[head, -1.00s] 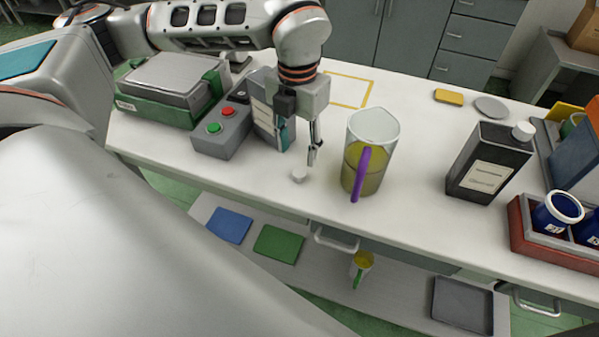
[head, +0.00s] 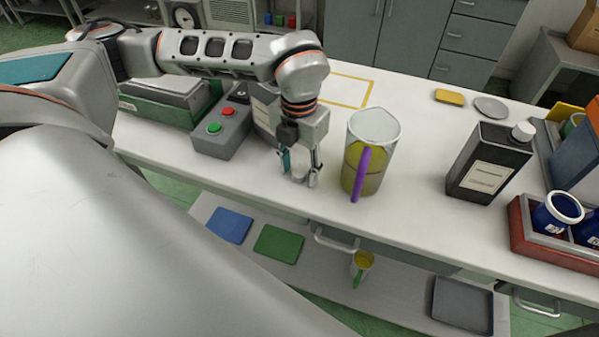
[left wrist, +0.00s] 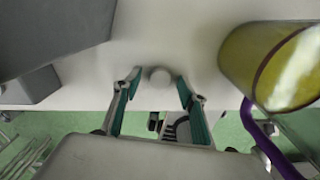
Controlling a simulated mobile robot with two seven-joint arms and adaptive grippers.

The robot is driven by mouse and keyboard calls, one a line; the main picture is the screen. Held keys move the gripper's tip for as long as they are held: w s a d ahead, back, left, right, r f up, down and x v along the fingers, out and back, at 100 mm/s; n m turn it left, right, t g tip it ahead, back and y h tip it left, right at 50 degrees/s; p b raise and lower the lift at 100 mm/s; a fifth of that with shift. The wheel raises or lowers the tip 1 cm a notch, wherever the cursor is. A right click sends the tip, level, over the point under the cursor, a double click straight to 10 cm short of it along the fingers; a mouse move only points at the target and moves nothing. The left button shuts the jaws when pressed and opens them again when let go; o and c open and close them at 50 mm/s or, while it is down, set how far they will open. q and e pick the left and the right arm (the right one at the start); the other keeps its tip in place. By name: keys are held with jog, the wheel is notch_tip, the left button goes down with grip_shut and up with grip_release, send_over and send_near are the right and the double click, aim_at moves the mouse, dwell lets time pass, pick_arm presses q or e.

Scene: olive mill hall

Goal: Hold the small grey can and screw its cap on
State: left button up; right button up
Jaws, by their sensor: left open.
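The small grey can (head: 262,112) stands upright on the bench beside the push-button box. My left arm and gripper partly hide it, and its top is not clear. A small white cap (head: 298,172) lies on the bench near the front edge, apart from the can. My left gripper (head: 300,180) points down over the cap, open, with a finger on either side. In the left wrist view the cap (left wrist: 160,77) sits between the spread fingertips (left wrist: 159,82), with gaps to both. My right gripper is not in view.
A clear jug (head: 371,130) of yellow-green liquid with a purple handle stands close right of my left gripper. The button box (head: 222,135) is to the left. A large dark can (head: 490,160) with a white cap and a red crate (head: 535,245) stand farther right.

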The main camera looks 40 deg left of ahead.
aim_at(299, 173)
pick_arm(q)
jog(key=c, duration=0.7)
jog(key=shift+c, duration=0.3)
jog(key=shift+r, duration=0.1)
notch_tip(299, 173, up, 20)
jog(key=p, duration=0.1)
